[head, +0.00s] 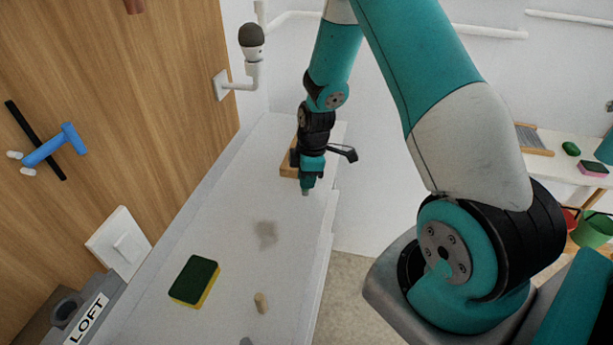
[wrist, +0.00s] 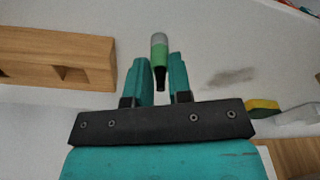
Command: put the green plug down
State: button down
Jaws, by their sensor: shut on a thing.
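The green plug (wrist: 159,50) has a grey end, a green middle and a dark narrow end. It sits between the two teal fingers of my gripper (wrist: 160,82) in the wrist view. My gripper (head: 306,183) is shut on it and points down over the far part of the pale shelf (head: 225,250). In the head view only a small greyish tip shows below the fingers. I cannot tell whether the plug touches the shelf.
A wooden block (head: 288,161) lies close beside my gripper, to its left. A green and yellow sponge (head: 194,281) and a small cork-like peg (head: 261,303) are nearer on the shelf. A grey stain (head: 266,233) marks clear shelf between. A wooden wall stands left.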

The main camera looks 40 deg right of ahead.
jog(key=shift+f, duration=0.2)
jog(key=c, duration=1)
grip_release()
jog(key=shift+c, duration=0.2)
jog(key=shift+r, duration=0.15)
notch_tip(320, 180, up, 12)
jog(key=d+f+b, duration=0.1)
jog(key=b, duration=0.2)
jog(key=s+a+r+m+y, duration=0.1)
jog(key=s+a+r+m, duration=0.1)
jog(key=s+a+r, duration=0.55)
jog(key=s+a+r+m+y, duration=0.1)
jog(key=s+a+r, duration=0.35)
jog(key=a, duration=0.65)
jog(key=s+a+r+m+y, duration=0.1)
jog(key=s+a, duration=0.4)
jog(key=s, duration=0.5)
jog(key=shift+s+r+m+g, duration=0.15)
jog(key=shift+m+g, duration=0.25)
jog(key=shift+m, duration=0.1)
